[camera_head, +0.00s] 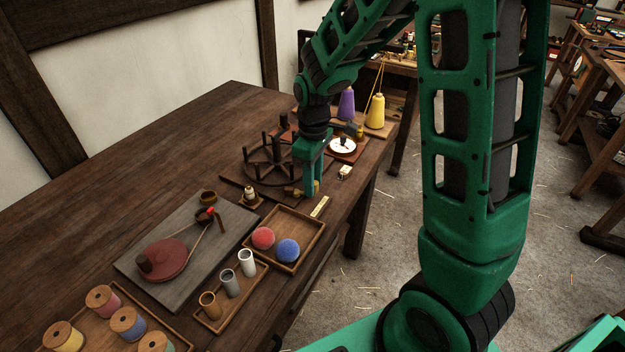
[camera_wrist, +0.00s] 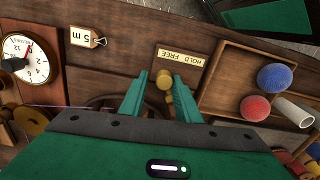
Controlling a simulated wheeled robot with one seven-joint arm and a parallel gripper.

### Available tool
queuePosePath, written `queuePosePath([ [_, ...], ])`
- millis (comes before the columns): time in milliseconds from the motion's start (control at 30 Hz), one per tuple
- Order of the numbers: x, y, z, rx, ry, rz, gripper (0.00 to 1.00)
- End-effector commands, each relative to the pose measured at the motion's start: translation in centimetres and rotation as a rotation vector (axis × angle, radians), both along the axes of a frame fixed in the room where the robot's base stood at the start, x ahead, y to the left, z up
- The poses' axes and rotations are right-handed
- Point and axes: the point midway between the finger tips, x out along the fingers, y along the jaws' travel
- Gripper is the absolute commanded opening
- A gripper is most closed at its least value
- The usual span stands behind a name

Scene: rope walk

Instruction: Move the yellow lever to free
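The yellow lever shows as a brass-coloured knob (camera_wrist: 164,80) on a short stem in the wrist view. A cream plate (camera_wrist: 181,58) reading HOLD and FREE lies beside it; it also shows in the head view (camera_head: 320,207). My gripper (camera_wrist: 158,77) is open, with one green finger on each side of the knob. The knob sits nearer the right finger in the wrist view; I cannot tell whether they touch. In the head view my gripper (camera_head: 309,191) points down at the table's right edge and partly hides the lever (camera_head: 292,190).
A dark spoked wheel (camera_head: 271,162) stands left of my gripper. A white dial (camera_head: 342,146) and a small tag (camera_head: 344,173) are behind it. In front are a tray (camera_head: 298,264) with a red and a blue ball, and a rack (camera_head: 211,323) of small cylinders.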

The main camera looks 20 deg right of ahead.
Motion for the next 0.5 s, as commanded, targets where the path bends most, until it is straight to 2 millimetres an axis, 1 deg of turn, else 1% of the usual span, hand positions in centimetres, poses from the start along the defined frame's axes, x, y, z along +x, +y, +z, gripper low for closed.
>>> queuePosePath([
  [500, 0.0, 0.0, 4.1, 0.000, 0.000, -0.001, 0.27],
])
